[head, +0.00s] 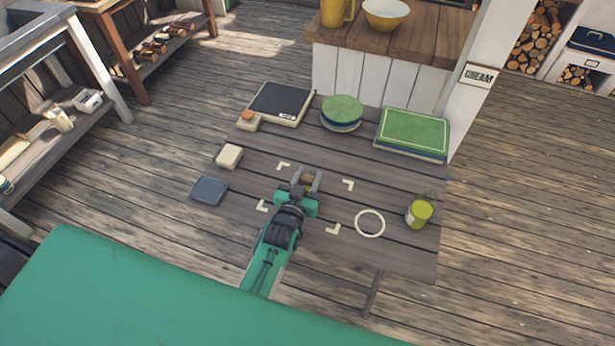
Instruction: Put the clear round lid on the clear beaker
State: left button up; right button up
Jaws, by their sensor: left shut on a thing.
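My left gripper (309,179) is over the middle of the grey plank table, inside four pale corner marks. It is shut on a small, partly hidden brownish thing (307,184) between its fingers. I cannot tell whether this is part of the clear round lid. I cannot clearly make out the clear beaker or the lid anywhere. A faint greyish shape (431,196) shows just behind a yellow-green can (419,213) at the table's right, too small to identify. My right gripper is not in view.
A white ring (370,223) marks the table right of my gripper. A black scale-like slab (281,104), green round stack (342,111) and green rectangular box (412,132) line the back. A cream block (229,156) and dark slate pad (209,190) lie left.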

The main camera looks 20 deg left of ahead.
pick_arm(q)
jog(key=o, duration=1.1)
jog(key=shift+s+f, duration=0.1)
jog(key=shift+s, duration=0.5)
jog(key=s+b, duration=0.1)
jog(key=s, duration=0.7)
jog(key=s+r+b, duration=0.1)
jog(key=s, duration=0.3)
jog(key=shift+s+a+b, duration=0.2)
jog(key=shift+s+b, duration=0.1)
jog(key=shift+f, duration=0.1)
